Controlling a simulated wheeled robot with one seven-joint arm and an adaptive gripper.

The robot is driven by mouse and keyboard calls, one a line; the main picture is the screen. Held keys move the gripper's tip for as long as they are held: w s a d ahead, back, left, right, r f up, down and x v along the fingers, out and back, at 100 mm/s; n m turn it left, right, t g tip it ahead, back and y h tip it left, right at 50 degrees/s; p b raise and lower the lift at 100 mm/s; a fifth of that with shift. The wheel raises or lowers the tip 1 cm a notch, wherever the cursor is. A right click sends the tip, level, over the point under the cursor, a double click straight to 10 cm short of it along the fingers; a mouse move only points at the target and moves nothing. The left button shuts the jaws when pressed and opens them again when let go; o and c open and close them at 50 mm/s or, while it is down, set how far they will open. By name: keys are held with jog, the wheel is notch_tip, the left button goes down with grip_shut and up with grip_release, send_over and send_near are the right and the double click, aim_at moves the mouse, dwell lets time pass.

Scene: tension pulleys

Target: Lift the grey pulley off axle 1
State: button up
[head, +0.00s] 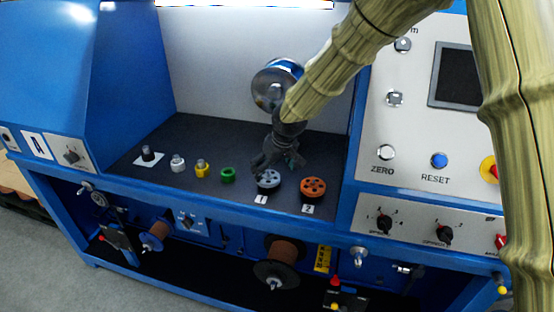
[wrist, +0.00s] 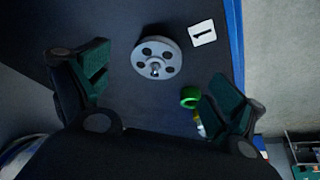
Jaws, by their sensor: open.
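The grey pulley (head: 268,180) sits on axle 1, beside the card marked 1 (head: 261,199). It has several round holes, and the axle tip shows at its centre. It also shows in the wrist view (wrist: 157,58), beyond the fingertips and between their lines. The card shows there too (wrist: 202,33). My gripper (head: 277,166) is open and empty, just above and behind the pulley in the head view. In the wrist view its two fingers (wrist: 155,95) are spread wide and appear clear of the pulley.
An orange pulley (head: 313,187) sits at card 2 (head: 307,209), right of the grey one. A green ring (head: 228,174), a yellow piece (head: 201,170), a white piece (head: 178,163) and a dark piece (head: 148,154) stand left. The control panel (head: 420,120) rises at right. A shiny drum (head: 273,88) is behind.

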aim_at(270, 178)
jog(key=x, duration=0.3)
jog(key=shift+w+f, duration=0.25)
jog(key=shift+w, duration=0.2)
jog(key=shift+a+f+p, duration=0.1)
jog(key=shift+f+p, duration=0.3)
jog(key=shift+f, duration=0.35)
jog(key=shift+w+a+f, duration=0.1)
jog(key=shift+w+f, duration=0.25)
jog(key=shift+f, duration=0.3)
jog(key=shift+s+r, duration=0.15)
jog(key=c, duration=1.2)
jog(key=shift+r+p, duration=1.45)
jog(key=shift+r, duration=0.35)
jog(key=shift+r+p, duration=0.7)
jog(key=shift+r, duration=0.3)
jog(key=shift+r, duration=0.15)
